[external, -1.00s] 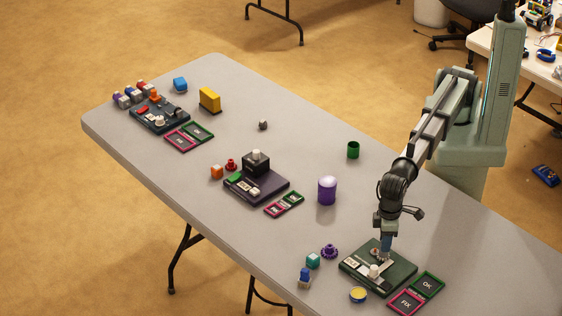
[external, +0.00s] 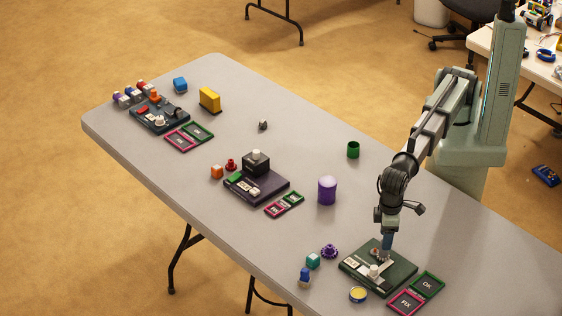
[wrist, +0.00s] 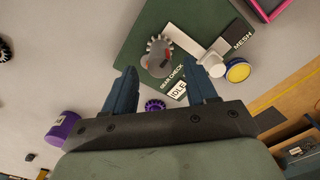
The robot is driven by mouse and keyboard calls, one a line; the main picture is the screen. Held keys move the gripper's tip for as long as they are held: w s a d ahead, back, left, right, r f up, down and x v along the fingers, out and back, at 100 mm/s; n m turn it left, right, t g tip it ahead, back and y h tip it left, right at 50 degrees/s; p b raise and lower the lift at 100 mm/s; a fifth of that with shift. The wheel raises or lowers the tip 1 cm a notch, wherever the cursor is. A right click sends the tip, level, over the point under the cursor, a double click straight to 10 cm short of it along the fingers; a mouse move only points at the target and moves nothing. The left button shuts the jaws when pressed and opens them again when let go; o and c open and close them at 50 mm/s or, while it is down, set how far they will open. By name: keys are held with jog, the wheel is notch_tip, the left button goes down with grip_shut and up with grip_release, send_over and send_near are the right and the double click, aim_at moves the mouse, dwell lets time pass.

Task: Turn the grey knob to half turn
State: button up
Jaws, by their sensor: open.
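My gripper (external: 387,244) hangs over the green board at the front right of the table. In the wrist view my gripper (wrist: 161,72) is open, its two blue fingers apart with nothing between them. The green board (wrist: 133,45) carries a grey toothed gear (wrist: 158,58), just beyond the fingertips, and a pale knob (wrist: 210,62) beside a light bar. Labels read GEAR CHECK, IDLE and MESH. I cannot tell which of these parts is the grey knob. In the external view the fingers partly hide the board's middle; the pale knob (external: 373,271) shows in front of them.
A purple cylinder (external: 327,190) and two other boards stand farther left.

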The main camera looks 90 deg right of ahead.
notch_tip(320, 180, up, 12)
dwell(0.5)
jog(key=shift+f, duration=0.1)
